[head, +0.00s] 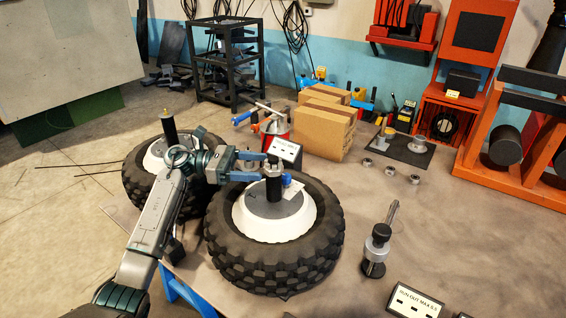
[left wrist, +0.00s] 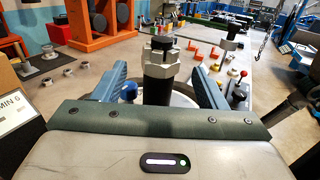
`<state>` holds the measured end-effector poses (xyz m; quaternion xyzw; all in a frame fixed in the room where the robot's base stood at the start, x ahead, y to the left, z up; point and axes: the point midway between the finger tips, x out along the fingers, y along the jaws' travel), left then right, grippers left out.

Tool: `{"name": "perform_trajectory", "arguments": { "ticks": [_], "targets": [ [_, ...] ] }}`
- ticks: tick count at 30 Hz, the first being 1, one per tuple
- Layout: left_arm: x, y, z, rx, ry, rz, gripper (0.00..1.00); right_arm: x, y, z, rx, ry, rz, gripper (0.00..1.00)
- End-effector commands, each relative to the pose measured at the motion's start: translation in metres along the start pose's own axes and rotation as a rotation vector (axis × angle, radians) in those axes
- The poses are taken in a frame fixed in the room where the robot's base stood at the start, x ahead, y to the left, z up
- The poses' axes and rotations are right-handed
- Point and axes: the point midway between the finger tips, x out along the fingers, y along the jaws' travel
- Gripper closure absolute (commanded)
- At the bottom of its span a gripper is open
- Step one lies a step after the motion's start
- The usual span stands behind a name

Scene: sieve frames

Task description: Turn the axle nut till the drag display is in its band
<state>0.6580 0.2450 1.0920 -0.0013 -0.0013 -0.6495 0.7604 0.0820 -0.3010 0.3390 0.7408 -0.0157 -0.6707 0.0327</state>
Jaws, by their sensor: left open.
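In the head view a large black tyre (head: 275,268) with a white hub (head: 262,226) lies flat on the table. A dark axle stands up from its middle with a grey notched axle nut (head: 273,170). The nut also shows in the left wrist view (left wrist: 159,47). My left gripper (head: 261,167) is open, its blue fingers level with the axle. In the left wrist view the fingers (left wrist: 160,78) stand on either side of the axle, with gaps visible. A display box (head: 285,151) stands behind the axle; its small reading is not legible. My right gripper is not in view.
A second tyre (head: 135,190) lies left, behind my arm. A box marked run out (head: 415,301) and a black-and-silver tool (head: 376,250) stand right. Cardboard boxes (head: 325,128) and several metal rings (head: 390,171) are behind. The table's right middle is mostly clear.

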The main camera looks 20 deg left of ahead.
Motion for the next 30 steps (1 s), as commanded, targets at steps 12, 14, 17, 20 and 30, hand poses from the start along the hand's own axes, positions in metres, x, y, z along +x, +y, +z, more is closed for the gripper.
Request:
{"name": "perform_trajectory", "arguments": {
  "ticks": [12,14,17,20,30],
  "targets": [
    [0.062,0.000,0.002,-0.002,-0.001,0.000,0.34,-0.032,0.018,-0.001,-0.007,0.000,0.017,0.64],
    [0.065,0.000,0.001,-0.001,0.000,0.001,0.34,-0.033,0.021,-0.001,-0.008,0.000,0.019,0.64],
    [0.066,0.000,0.000,-0.001,0.001,0.001,0.34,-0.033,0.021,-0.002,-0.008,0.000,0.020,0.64],
    [0.066,0.000,0.000,0.000,0.001,0.001,0.34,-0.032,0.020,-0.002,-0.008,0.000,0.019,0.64],
    [0.066,0.000,0.000,0.000,0.000,0.001,0.79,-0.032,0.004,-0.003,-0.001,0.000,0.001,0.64]
  ]
}}
